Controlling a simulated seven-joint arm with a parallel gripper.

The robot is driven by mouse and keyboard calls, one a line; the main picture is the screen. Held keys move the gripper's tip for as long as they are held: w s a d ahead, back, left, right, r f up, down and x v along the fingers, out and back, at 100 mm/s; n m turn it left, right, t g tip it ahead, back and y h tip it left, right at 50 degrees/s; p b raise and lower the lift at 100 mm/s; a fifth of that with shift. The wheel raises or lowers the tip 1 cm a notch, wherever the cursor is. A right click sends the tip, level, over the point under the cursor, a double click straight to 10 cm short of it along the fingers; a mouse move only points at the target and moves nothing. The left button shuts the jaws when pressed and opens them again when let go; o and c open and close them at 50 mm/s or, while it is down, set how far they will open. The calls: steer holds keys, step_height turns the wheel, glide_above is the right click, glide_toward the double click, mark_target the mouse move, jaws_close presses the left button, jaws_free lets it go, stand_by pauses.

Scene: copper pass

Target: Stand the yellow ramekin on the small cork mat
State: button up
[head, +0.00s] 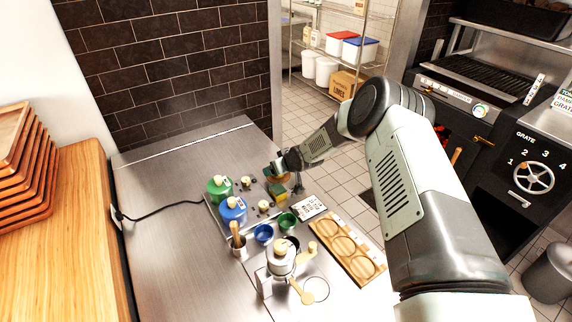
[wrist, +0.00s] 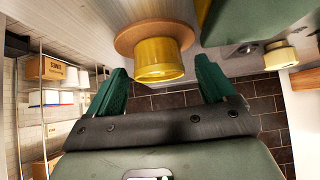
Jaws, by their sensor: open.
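The yellow ramekin (wrist: 163,58) shows in the wrist view with its base against the round brown cork mat (wrist: 124,42). It appears to stand upright on the mat, near its middle. My gripper (wrist: 162,68) is open, with one green finger on each side of the ramekin's near end and a visible gap at both sides. It holds nothing. In the head view my gripper (head: 277,170) is low over the far right part of the counter. There the ramekin and mat are mostly hidden and too small to tell apart.
A green and yellow block (head: 277,190) stands close to my gripper. Green (head: 220,188) and blue (head: 232,210) canisters, small bowls and a wooden tray (head: 368,268) with round recesses crowd the area. The counter's left side (head: 160,245) is mostly clear.

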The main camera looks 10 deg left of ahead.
steer(key=s+d+r+m+h, duration=0.1)
steer(key=s+d+r+h, duration=0.1)
steer(key=s+d+r, duration=0.65)
steer(key=s+d+r+m+h, duration=0.15)
steer(key=d+r, duration=0.45)
steer(key=r, duration=0.8)
steer(key=s+d+r+m+h, duration=0.15)
steer(key=s+d+r, duration=0.45)
steer(key=r, duration=0.6)
steer(key=s+d+r+m, duration=0.1)
steer(key=s+d+r, duration=0.1)
steer(key=s, duration=0.7)
steer(key=s+d+r+m+h, duration=0.1)
steer(key=s+d+r+m, duration=0.1)
steer(key=s, duration=0.7)
steer(key=s+d+r+m, duration=0.1)
steer(key=s+d+r, duration=0.3)
steer(key=s, duration=0.5)
steer(key=shift+d+m+g, duration=0.3)
steer(key=shift+d+g, duration=0.1)
steer(key=shift+d, duration=0.2)
steer(key=shift+o, duration=0.2)
steer(key=shift+r, duration=0.1)
